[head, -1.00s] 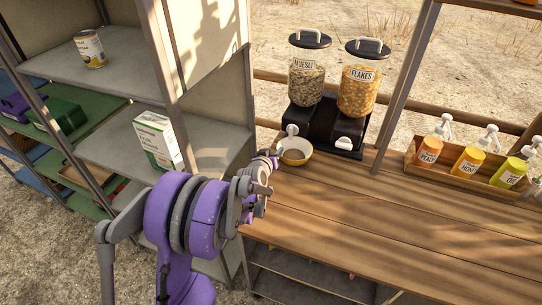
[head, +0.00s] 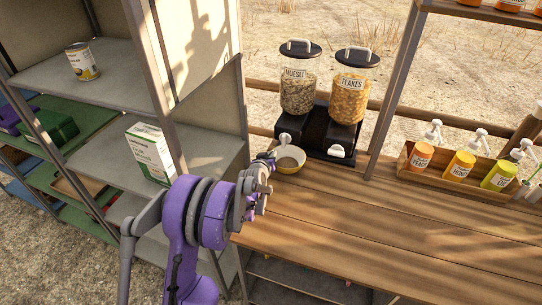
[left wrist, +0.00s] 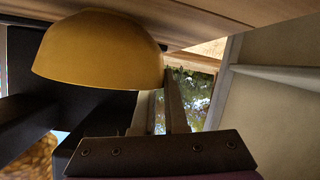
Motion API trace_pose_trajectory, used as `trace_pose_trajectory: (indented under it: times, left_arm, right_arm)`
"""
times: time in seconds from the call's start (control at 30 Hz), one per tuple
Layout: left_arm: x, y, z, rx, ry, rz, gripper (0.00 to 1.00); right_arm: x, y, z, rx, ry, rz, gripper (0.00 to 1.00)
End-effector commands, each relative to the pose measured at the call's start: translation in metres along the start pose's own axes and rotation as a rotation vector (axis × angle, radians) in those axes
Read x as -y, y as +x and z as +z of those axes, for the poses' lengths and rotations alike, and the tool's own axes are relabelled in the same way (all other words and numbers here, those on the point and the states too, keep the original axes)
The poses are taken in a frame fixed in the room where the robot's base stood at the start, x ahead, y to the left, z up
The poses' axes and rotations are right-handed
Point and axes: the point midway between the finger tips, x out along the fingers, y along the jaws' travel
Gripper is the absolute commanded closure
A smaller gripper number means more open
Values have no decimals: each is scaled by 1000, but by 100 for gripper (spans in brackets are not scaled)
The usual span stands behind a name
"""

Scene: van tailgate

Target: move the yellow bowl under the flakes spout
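The yellow bowl (head: 290,159) stands upright on the wooden counter, in front of the muesli spout (head: 285,138) on the left of the dispenser. The flakes spout (head: 337,152) is to the bowl's right, with nothing beneath it. My left gripper (head: 272,161) is at the bowl's left rim. In the left wrist view the bowl (left wrist: 98,55) shows upside down, and the left gripper's fingers (left wrist: 163,110) are close together at its rim. They look shut on the rim, though the bowl hides part of one finger. My right gripper is not in view.
The dispenser holds a muesli jar (head: 298,92) and a flakes jar (head: 348,98). A wooden tray of sauce bottles (head: 425,172) stands at the right. A grey shelf (head: 205,150) with a white carton (head: 150,152) is at the left. The counter's front is clear.

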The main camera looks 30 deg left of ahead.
Motion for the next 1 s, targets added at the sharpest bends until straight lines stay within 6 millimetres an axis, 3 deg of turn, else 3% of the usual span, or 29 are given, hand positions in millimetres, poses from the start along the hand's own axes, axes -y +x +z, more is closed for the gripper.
trace_pose_trajectory:
  times: [0.37, 1.0]
  left_arm:
    - [-2, 0, 1, 1, 0, 0, 100]
    - [-55, -5, 20, 2, 2, 2, 100]
  right_arm:
    - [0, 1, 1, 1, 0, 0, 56]
    - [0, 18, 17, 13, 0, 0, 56]
